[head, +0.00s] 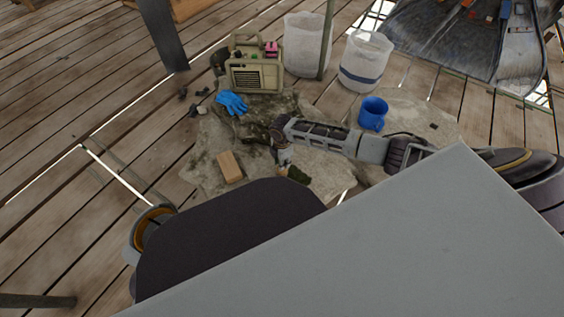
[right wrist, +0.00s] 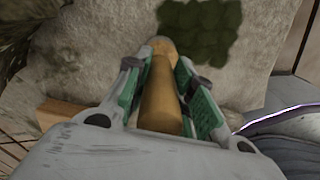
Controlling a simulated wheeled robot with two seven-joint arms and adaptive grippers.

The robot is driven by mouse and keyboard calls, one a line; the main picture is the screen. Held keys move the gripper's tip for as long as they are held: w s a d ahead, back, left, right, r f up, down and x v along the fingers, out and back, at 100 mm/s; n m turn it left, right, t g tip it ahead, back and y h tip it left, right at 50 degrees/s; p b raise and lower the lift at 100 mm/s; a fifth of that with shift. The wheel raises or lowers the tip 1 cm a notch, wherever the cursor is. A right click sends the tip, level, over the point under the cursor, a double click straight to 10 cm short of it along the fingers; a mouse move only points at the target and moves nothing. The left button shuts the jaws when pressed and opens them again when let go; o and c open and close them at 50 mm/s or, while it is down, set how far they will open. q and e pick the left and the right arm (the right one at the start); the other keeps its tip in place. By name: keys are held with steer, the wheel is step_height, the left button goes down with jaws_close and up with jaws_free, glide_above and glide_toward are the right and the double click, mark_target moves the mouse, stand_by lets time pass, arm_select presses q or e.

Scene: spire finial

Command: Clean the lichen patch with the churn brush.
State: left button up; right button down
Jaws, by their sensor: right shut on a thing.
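My right gripper (head: 284,158) is shut on the churn brush. In the right wrist view, the brush's tan wooden handle (right wrist: 159,98) lies between the green-padded fingers (right wrist: 160,85), its rounded end pointing away from the wrist. The bristles cannot be made out. The dark green lichen patch (right wrist: 203,30) lies on the grey stone just beyond and to the right of that end; it also shows in the head view (head: 298,175), right beside the gripper. I cannot tell whether the brush touches the stone. My left gripper is not in view.
A tan block (head: 229,167) lies on the stone slab (head: 205,160). A blue glove (head: 232,103), a beige radio-like box (head: 255,75), a blue mug (head: 373,113) and two white buckets (head: 306,45) (head: 366,60) stand around. A thin pole rises by the buckets. Planks at left are mostly clear.

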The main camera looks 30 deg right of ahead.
steer(key=shift+s+d+p, duration=0.1)
steer(key=shift+s+p, duration=0.3)
steer(key=shift+s+d+f+p, duration=0.1)
steer(key=shift+s+d+p, duration=0.1)
steer(key=shift+s+p, duration=0.35)
steer(key=shift+s+d+p, duration=0.15)
steer(key=shift+s+p, duration=0.25)
steer(key=shift+s, duration=0.2)
steer(key=shift+s, duration=0.2)
steer(key=shift+s+d+p, duration=0.3)
steer(key=shift+s+p, duration=0.65)
steer(key=shift+p, duration=0.15)
steer(key=shift+s+d+r+p, duration=0.2)
steer(key=shift+s+p, duration=0.5)
steer(key=shift+p, duration=0.05)
steer(key=shift+s, duration=0.1)
steer(key=shift+s+d+p, duration=0.15)
steer(key=shift+s+p, duration=0.3)
steer(key=shift+s, duration=0.05)
